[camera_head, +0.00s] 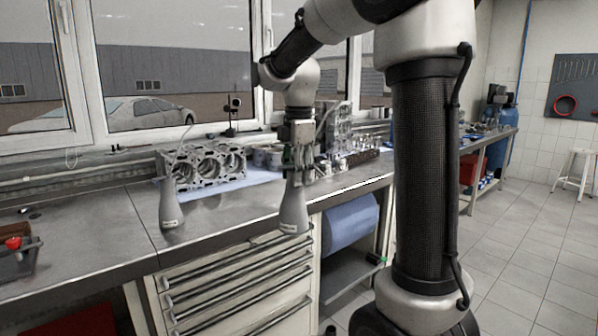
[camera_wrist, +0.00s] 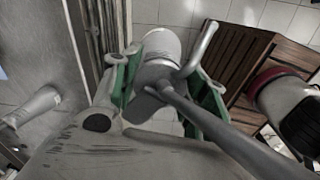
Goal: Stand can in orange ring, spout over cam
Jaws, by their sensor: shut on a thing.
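My gripper (camera_head: 298,160) is shut on a grey conical oil can (camera_head: 293,208), its two green-edged fingers on either side of the can's upper part. The can hangs upright, just in front of the bench edge. In the wrist view, the held can (camera_wrist: 162,48) sits between the fingers (camera_wrist: 166,85), with floor tiles behind it. Its long thin spout crosses that view toward the lower right. A second, similar can (camera_head: 170,207) stands on the bench at left, and it also shows in the wrist view (camera_wrist: 40,105). I cannot make out the orange ring or the cam.
An engine block (camera_head: 205,168) lies on a blue cloth on the bench (camera_head: 115,215). More metal engine parts (camera_head: 338,130) stand behind the gripper. A drawer cabinet (camera_head: 240,280) and a blue roll (camera_head: 350,228) are below. The bench front between the cans is clear.

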